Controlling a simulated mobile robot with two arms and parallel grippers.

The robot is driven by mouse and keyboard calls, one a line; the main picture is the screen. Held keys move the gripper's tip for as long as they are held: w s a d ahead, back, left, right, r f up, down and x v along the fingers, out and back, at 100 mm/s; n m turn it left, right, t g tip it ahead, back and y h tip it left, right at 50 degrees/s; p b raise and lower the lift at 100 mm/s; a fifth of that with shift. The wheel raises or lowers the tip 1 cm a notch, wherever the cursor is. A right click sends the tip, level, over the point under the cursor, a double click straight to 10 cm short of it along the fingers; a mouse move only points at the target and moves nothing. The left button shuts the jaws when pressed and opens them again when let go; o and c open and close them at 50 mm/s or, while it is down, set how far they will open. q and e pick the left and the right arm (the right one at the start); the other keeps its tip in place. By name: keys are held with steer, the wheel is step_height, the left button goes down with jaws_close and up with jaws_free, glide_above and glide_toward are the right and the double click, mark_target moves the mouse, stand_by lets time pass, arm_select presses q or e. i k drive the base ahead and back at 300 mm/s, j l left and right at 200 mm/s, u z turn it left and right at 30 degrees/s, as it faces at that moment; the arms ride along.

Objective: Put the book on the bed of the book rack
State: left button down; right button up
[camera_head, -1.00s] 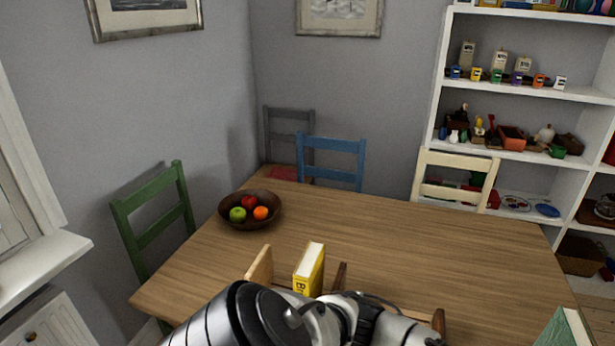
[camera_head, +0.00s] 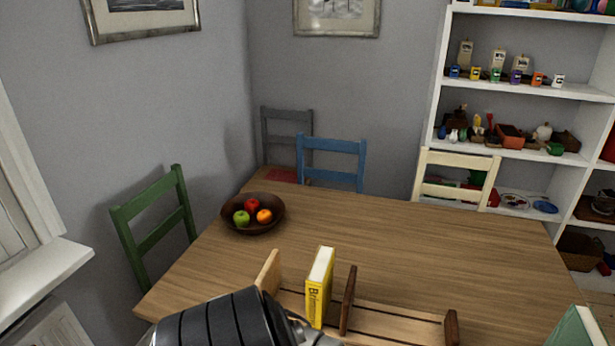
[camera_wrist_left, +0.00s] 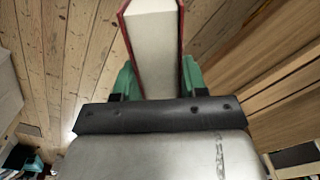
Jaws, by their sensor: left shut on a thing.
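A book with a red cover and pale page edges (camera_wrist_left: 153,50) is between the green fingers of my left gripper (camera_wrist_left: 157,80) in the left wrist view. The gripper is shut on it. The wooden book rack (camera_head: 348,302) stands on the table at the bottom of the head view, with upright wooden dividers and a low slatted bed. A yellow book (camera_head: 319,287) stands upright in it between two dividers. The bed right of the middle divider is bare. My left forearm covers the rack's lower left. The left gripper and its book are out of the head view.
The wooden table (camera_head: 400,240) is mostly clear behind the rack. A fruit bowl (camera_head: 253,228) sits at its far left. A green book-like object (camera_head: 574,330) is at the lower right. Chairs surround the table, and a white shelf (camera_head: 505,90) stands behind.

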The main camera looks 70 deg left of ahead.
mark_target(299, 305)
steer(key=k+j, duration=1)
steer(key=j, duration=0.2)
